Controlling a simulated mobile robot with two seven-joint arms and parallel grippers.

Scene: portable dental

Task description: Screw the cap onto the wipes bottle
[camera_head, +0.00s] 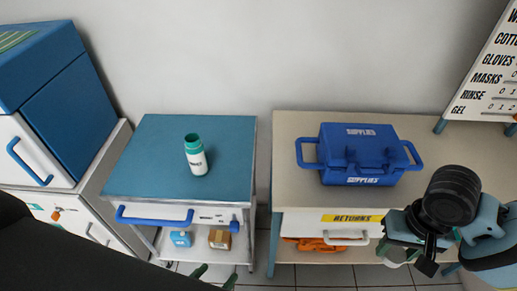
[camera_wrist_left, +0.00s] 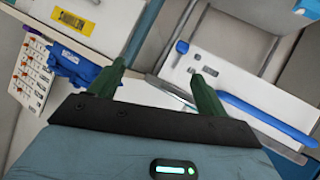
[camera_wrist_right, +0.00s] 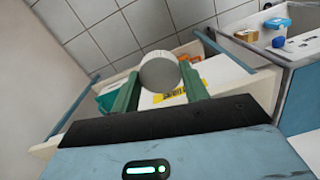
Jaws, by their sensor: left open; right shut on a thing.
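The wipes bottle (camera_head: 197,160), white with a teal-green top and dark lettering, stands upright on the blue-topped cart in the head view. My right gripper (camera_wrist_right: 156,90) is shut on a round white cap (camera_wrist_right: 159,73), held between its green fingertips. In the head view a bit of the cap (camera_head: 393,257) shows beside the right wrist, at the lower right, well away from the bottle. My left gripper (camera_head: 215,277) is open and empty at the bottom edge, in front of the cart and below the bottle. It also shows open in the left wrist view (camera_wrist_left: 158,90).
The blue-topped cart (camera_head: 150,135) has free room around the bottle. A blue supplies box (camera_head: 360,153) stands on the beige table (camera_head: 290,180) to the right. A blue carton (camera_head: 181,239) and a brown box (camera_head: 220,238) sit on the cart's lower shelf.

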